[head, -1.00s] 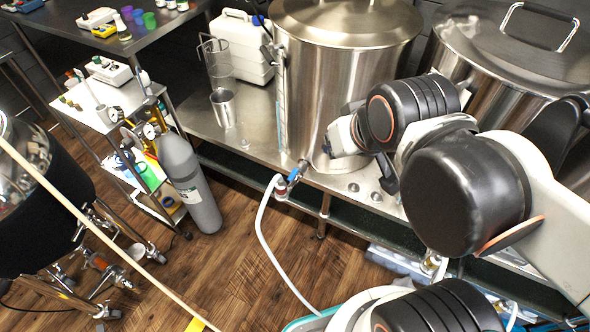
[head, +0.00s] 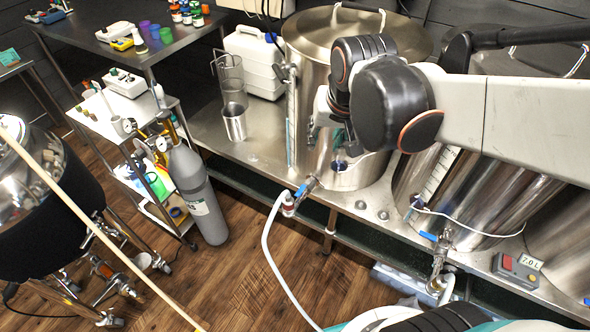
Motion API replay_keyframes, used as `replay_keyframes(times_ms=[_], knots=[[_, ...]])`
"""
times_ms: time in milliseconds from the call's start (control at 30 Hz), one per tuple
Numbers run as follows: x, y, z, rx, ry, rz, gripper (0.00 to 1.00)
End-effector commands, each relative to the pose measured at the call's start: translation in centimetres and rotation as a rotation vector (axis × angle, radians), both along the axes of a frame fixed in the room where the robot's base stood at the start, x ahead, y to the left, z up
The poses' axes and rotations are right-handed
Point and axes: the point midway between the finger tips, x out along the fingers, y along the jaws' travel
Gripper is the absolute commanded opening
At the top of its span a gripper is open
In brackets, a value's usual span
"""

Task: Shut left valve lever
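The left valve (head: 312,182) sits low on the front of the left steel kettle (head: 305,75). Its small blue lever (head: 301,191) lies close along the valve body, near the white hose end. My gripper (head: 322,138) is in front of this kettle, above and slightly right of the left valve, apart from the lever. My wrist hides most of the gripper, and its fingers are too small and dark to tell open from shut. The right kettle (head: 480,190) has its own valve with a blue lever (head: 428,236).
A white hose (head: 267,245) hangs from the left valve to the floor. A steel cup (head: 234,122) and a white canister (head: 255,58) stand left of the kettle. A grey gas cylinder (head: 198,195) stands by the cart. A small display box (head: 517,268) sits right. Wooden floor is open in front.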

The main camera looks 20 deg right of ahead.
Motion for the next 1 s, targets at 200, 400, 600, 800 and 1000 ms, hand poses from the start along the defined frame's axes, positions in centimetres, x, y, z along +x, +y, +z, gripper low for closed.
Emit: replay_keyframes(times_ms=[200, 400, 600, 800, 1000], knots=[[4.4, 0.3, -2.6, 0.039, 0.088, -0.103, 0.35], [7.7, 0.5, -6.0, 0.066, 0.168, -0.199, 0.35], [10.7, 0.8, -10.5, 0.087, 0.246, -0.299, 0.35], [12.8, 1.1, -15.7, 0.097, 0.322, -0.400, 0.35], [13.8, 1.3, -20.0, 0.100, 0.378, -0.477, 0.35]])
